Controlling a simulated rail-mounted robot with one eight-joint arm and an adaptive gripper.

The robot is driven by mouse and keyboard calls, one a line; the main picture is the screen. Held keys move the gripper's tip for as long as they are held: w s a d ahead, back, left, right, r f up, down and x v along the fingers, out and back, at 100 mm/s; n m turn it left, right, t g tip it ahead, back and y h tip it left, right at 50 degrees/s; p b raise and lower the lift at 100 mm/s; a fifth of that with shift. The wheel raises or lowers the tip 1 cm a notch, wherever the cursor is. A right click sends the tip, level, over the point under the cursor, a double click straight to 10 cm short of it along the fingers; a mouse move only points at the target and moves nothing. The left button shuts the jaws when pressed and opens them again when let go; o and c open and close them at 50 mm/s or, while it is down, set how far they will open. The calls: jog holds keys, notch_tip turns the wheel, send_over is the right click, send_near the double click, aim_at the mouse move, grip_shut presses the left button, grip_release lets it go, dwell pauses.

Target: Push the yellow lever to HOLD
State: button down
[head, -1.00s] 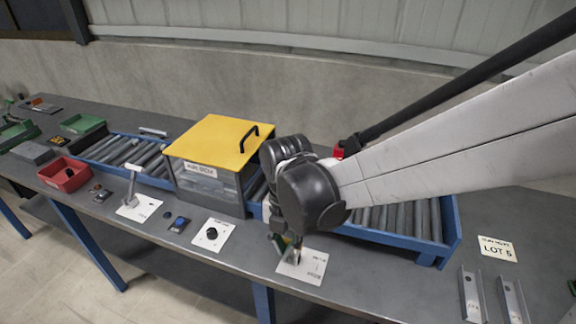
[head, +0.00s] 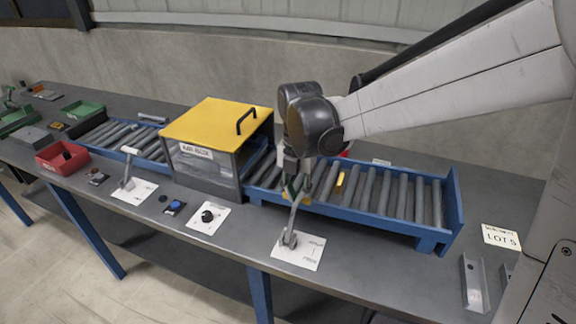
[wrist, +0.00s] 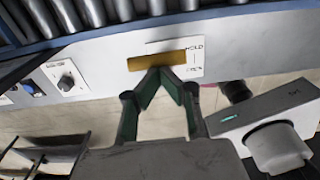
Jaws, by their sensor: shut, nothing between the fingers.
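The lever (head: 292,225) rises from a white plate (head: 309,252) at the table's front edge, its grey shaft leaning slightly toward the rollers. Its yellow handle shows as a bar in the wrist view (wrist: 150,62). The plate there (wrist: 112,58) reads HOLD on the conveyor side, with a second, less legible word on the near side. The handle appears nearer the HOLD word. My gripper (head: 294,188) is shut, its green fingertips (wrist: 160,70) meeting at the handle's near edge. Whether they touch it is unclear; nothing is between them.
A blue roller conveyor (head: 437,236) runs behind the plate. A yellow-topped box (head: 215,120) stands over it to the left. A knob plate (head: 209,218) and another lever with a white handle (head: 130,150) are further left.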

jog(key=shift+w+d+f+b, duration=0.3)
jog(key=shift+w+d+b, duration=0.05)
jog(key=shift+w, duration=0.4)
jog(key=shift+w+d, duration=0.1)
jog(key=shift+d, duration=0.05)
jog(key=shift+s+r+p, duration=0.2)
jog(key=shift+r+p, duration=0.2)
jog(key=r, duration=0.1)
jog(key=s+r+p, duration=0.1)
jog(key=shift+s+a+r+p, duration=0.3)
jog(key=shift+a, duration=0.05)
jog(key=w+d+r, duration=0.3)
jog(key=w, duration=0.5)
jog(key=shift+w+d+r+b, duration=0.2)
jog(key=shift+d+b, duration=0.1)
jog(key=shift+b, duration=0.05)
